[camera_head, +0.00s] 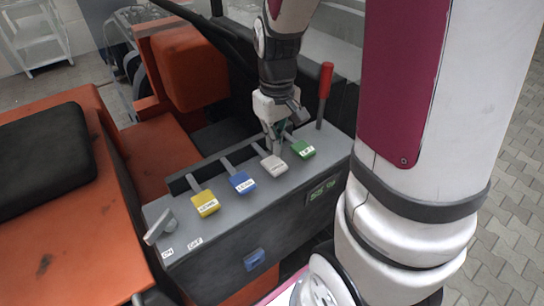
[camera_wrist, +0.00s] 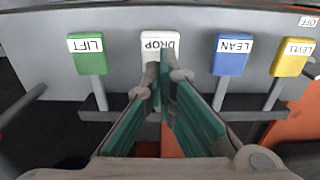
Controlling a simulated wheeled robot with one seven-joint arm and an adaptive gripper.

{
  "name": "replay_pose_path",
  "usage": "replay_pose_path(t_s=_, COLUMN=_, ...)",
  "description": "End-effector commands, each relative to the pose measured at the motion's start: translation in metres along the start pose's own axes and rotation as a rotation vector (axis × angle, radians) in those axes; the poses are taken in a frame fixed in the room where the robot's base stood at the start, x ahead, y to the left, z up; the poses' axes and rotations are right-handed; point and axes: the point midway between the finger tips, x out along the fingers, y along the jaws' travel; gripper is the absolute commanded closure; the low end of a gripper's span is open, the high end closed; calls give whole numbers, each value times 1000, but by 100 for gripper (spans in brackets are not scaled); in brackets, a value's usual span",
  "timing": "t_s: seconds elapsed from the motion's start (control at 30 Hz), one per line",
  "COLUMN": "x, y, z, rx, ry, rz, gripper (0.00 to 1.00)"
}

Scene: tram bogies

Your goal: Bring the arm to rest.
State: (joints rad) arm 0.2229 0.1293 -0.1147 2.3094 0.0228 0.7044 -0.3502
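My gripper (camera_head: 277,148) is over the control box, right at the white lever marked DROP (camera_head: 274,166). In the wrist view its two fingers (camera_wrist: 164,82) have teal pads and come close together at the tips, just in front of the white DROP knob (camera_wrist: 160,43). The fingers look shut. They hide the lever's stem, and I cannot tell whether they touch it. My arm reaches down to the box from above.
A green LIFT lever (camera_head: 303,149), a blue LEAN lever (camera_head: 242,182) and a yellow LEVEL lever (camera_head: 205,203) flank it on the grey control box (camera_head: 222,245). A red handle (camera_head: 324,88) stands behind. An orange seat base (camera_head: 60,240) is left; paving lies right.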

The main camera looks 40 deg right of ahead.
Motion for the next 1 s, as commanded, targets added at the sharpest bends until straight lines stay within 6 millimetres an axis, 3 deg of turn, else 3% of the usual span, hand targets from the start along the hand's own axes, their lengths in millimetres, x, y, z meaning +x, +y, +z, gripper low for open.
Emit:
replay_pose_path(t_s=0.27, x=0, y=0, z=0, rx=0, ry=0, rz=0, gripper=100)
replay_pose_path(t_s=0.37, x=-9, y=-5, z=0, rx=-2, ry=20, rz=3, gripper=100)
replay_pose_path(t_s=0.67, x=-85, y=-50, z=23, rx=-9, ry=186, rz=15, gripper=100)
replay_pose_path(t_s=1.0, x=-151, y=-95, z=78, rx=-11, ry=388, rz=11, gripper=100)
